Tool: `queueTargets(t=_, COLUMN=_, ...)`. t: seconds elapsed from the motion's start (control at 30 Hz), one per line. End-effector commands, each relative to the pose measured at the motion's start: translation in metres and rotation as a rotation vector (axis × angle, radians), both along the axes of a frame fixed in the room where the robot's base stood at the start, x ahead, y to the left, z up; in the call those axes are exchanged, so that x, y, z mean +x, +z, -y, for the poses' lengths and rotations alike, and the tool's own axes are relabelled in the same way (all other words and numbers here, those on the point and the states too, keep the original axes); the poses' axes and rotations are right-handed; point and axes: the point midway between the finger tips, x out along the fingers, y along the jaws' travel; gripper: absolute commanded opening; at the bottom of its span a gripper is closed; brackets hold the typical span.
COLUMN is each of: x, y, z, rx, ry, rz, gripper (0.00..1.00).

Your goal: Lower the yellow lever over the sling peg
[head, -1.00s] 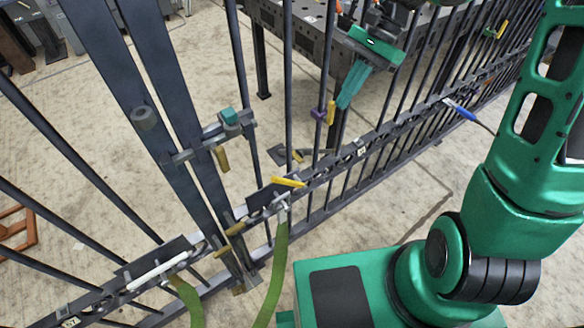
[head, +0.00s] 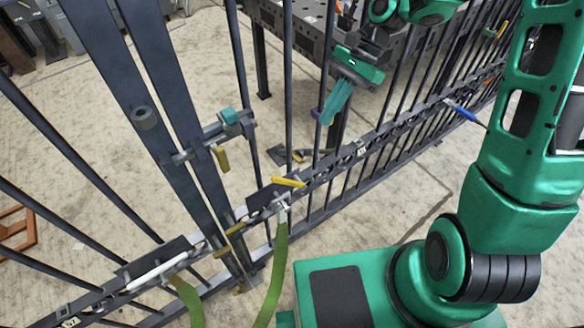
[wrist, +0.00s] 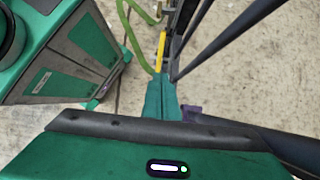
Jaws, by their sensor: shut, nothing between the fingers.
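The yellow lever (head: 288,182) sits on the gate's middle rail, near the top of a green sling (head: 275,262). A small light metal fitting (head: 281,204) is just below the lever where the sling hangs; I cannot tell for sure that it is the peg. My gripper (head: 328,118) is shut and empty, above and to the right of the lever, pointing down. In the wrist view, the closed teal fingers (wrist: 161,98) are in the middle, and a yellow piece (wrist: 161,50) shows beyond their tips, with the green sling (wrist: 138,50) beside it.
The gate rail (head: 400,130) runs diagonally with upright dark bars. A teal-capped latch (head: 229,117) sits on the wide gate posts. A white bar (head: 157,275) lies along the left rail. A blue-handled tool (head: 461,111) is at the right. A purple piece (head: 316,114) is close to my fingers.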

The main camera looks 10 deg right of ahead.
Motion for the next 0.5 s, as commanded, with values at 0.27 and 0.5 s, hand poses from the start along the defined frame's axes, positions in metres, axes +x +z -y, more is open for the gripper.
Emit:
queueTargets(t=0.27, x=-0.015, y=-0.045, z=-0.026, rx=0.001, ry=0.004, rz=-0.005, gripper=0.00)
queueTargets(t=0.5, x=-0.026, y=-0.083, z=-0.047, rx=-0.001, ry=0.003, rz=-0.005, gripper=0.00)
